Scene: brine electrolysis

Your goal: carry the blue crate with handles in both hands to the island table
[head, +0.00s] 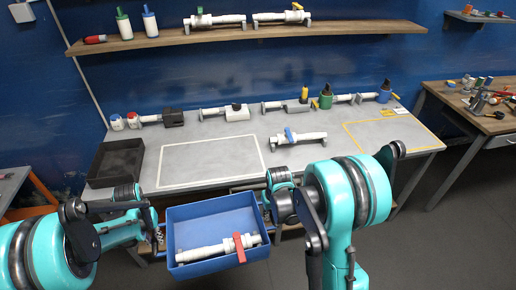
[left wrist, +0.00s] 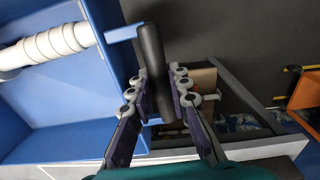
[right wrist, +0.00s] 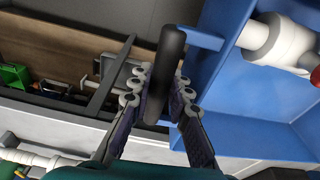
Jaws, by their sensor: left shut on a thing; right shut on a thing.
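The blue crate (head: 210,266) hangs level in front of the grey bench, between my two arms. A white pipe piece (head: 205,253) with a red lever (head: 239,247) lies inside it. My left gripper (head: 157,236) is shut on the crate's left handle, a black bar (left wrist: 152,50) in the left wrist view. My right gripper (head: 268,212) is shut on the right handle, also a black bar (right wrist: 171,50) in the right wrist view. Both bars stand between the finger pads. I cannot tell which table is the island table.
The grey bench (head: 310,153) is close in front, with a black tray (head: 115,160), white and yellow outlined areas and several pipe fittings. A wooden shelf (head: 230,36) hangs above. A cluttered table (head: 455,97) stands right; another table's corner (head: 10,184) shows left. Floor at lower right is clear.

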